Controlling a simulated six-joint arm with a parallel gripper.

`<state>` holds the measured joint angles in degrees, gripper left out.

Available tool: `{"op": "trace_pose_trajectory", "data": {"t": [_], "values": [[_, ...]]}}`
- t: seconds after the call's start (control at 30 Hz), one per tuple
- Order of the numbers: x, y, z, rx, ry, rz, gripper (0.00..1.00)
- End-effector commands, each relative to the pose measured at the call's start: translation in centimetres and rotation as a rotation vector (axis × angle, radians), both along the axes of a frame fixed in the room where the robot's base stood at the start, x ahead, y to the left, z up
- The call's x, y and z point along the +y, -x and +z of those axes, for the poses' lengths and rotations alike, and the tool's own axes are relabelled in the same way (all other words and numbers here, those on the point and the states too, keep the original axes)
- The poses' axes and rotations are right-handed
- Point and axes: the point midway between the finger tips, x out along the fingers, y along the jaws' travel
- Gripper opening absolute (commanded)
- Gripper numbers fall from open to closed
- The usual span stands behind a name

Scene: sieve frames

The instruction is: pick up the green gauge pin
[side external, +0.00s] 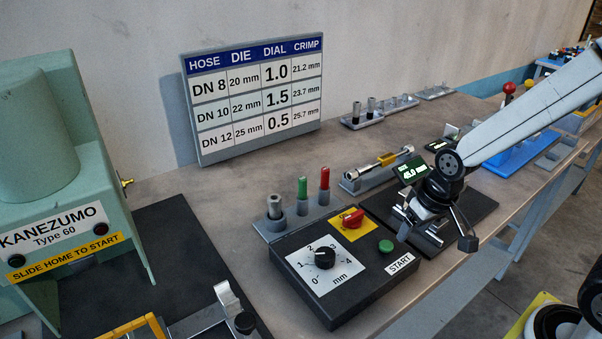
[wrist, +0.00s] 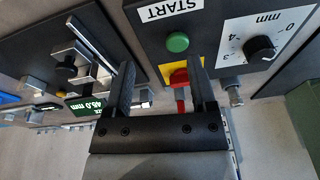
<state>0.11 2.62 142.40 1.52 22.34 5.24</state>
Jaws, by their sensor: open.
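The green gauge pin (side external: 302,186) stands upright in a grey rack (side external: 262,225), between a grey pin (side external: 274,206) and a red pin (side external: 325,179). My gripper (side external: 437,238) is open, to the right of the rack and apart from it, near the black control box and the caliper display. In the wrist view, my gripper (wrist: 161,65) has nothing between its fingers; a red part, probably the red pin (wrist: 180,106), shows beyond. A grey pin (wrist: 234,94) shows right of the right finger. I cannot see the green pin there; the finger may hide it.
The control box (side external: 330,310) has a dial, a red switch (side external: 353,218) and a green button (side external: 386,246). A caliper display (side external: 410,172) stands behind my gripper. A green press (side external: 60,170) fills the left side.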

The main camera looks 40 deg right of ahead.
Motion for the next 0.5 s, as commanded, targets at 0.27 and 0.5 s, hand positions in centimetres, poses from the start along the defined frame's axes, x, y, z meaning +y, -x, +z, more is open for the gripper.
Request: {"op": "trace_pose_trajectory", "data": {"t": [0.27, 0.5], "values": [[0.5, -6.2, 1.0, 0.04, -0.111, -0.336, 0.72], [1.2, -12.1, 1.7, 0.096, -0.228, -0.672, 0.72]]}}
